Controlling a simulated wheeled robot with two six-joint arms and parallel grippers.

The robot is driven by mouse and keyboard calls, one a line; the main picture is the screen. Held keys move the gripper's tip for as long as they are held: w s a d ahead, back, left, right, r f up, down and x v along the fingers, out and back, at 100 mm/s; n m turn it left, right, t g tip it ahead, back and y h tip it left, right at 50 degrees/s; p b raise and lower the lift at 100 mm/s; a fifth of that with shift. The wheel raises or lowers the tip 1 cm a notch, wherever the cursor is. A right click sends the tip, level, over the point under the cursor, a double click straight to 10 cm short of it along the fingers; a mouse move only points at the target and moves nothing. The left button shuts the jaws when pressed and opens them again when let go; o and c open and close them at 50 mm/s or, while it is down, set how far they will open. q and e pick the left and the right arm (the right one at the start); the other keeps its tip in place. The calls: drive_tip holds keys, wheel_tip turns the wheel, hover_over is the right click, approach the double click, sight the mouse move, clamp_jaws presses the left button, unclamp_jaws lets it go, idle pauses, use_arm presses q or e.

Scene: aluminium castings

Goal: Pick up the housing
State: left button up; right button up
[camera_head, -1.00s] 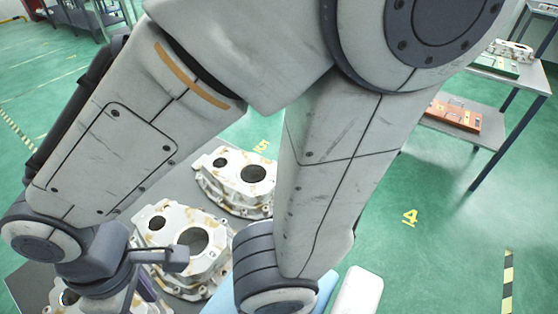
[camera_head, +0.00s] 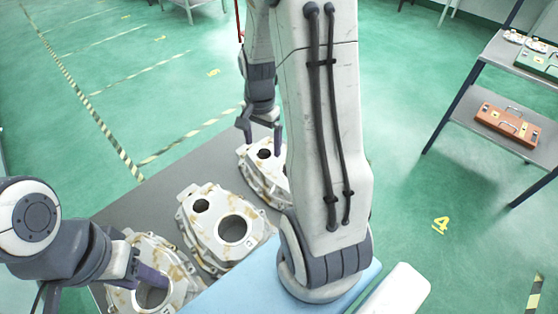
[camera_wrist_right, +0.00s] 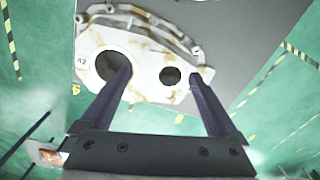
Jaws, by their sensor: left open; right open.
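Three pale, brown-stained cast housings lie in a row on a grey table (camera_head: 158,205). The far housing (camera_head: 258,178) is partly hidden behind my right arm. My right gripper (camera_head: 262,132) is open just above it. In the right wrist view, the open fingers (camera_wrist_right: 160,76) overlap this housing (camera_wrist_right: 147,68), one in front of its large bore, the other by its narrower end; contact cannot be told. The middle housing (camera_head: 212,240) is clear of both grippers. My left gripper (camera_head: 137,266) is open, low over the near housing (camera_head: 178,285), which it partly hides.
A light blue surface (camera_head: 250,290) and a white block (camera_head: 400,292) lie at the front. A shelf rack on the right holds an orange case (camera_head: 507,124) and a green case (camera_head: 540,60). The green floor around the table is open.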

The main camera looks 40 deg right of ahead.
drive_tip(key=m, duration=0.2)
hover_over(278, 162)
drive_tip(key=shift+w+d+f, duration=0.15)
drive_tip(key=shift+w+f, duration=0.3)
drive_tip(key=shift+f, duration=0.05)
wheel_tip(278, 162, down, 5)
drive_tip(key=shift+s+d+r+p, duration=0.1)
drive_tip(key=shift+d+r+p, duration=0.05)
drive_tip(key=shift+p, duration=0.2)
drive_tip(key=shift+f+p, duration=0.3)
drive_tip(key=shift+f, duration=2.6)
clamp_jaws()
